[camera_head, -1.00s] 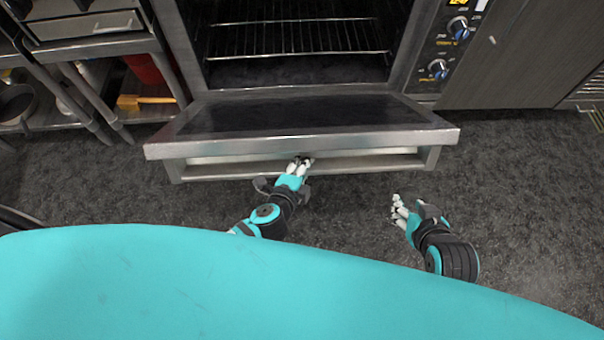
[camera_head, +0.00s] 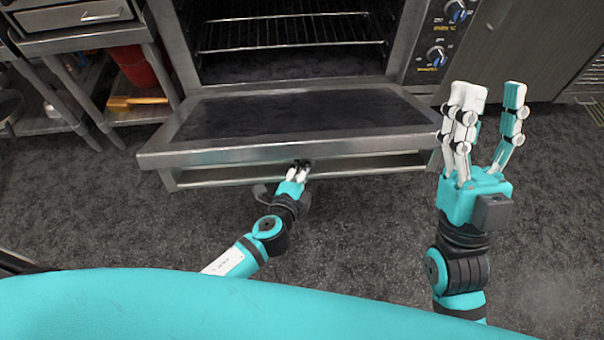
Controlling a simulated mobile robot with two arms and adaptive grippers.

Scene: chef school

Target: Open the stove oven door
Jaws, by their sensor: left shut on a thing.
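The oven door (camera_head: 290,117) is swung down on its lower hinge and lies wide open, its dark inner face turned up. The oven cavity (camera_head: 290,66) with its wire rack (camera_head: 290,33) shows behind it. A handle bar (camera_head: 370,163) runs along the door's near edge. My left gripper (camera_head: 299,168) is shut on the handle near its middle; its fingertips are partly hidden under the door edge. My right gripper (camera_head: 488,112) is raised at the right, beside the door's right corner, with its fingers spread and empty.
Control knobs (camera_head: 437,55) are on the panel right of the cavity. A metal shelf unit (camera_head: 90,45) with a red container (camera_head: 136,66) stands at the left. A grey cabinet (camera_head: 530,50) is at the right. The dark floor (camera_head: 370,235) in front is clear.

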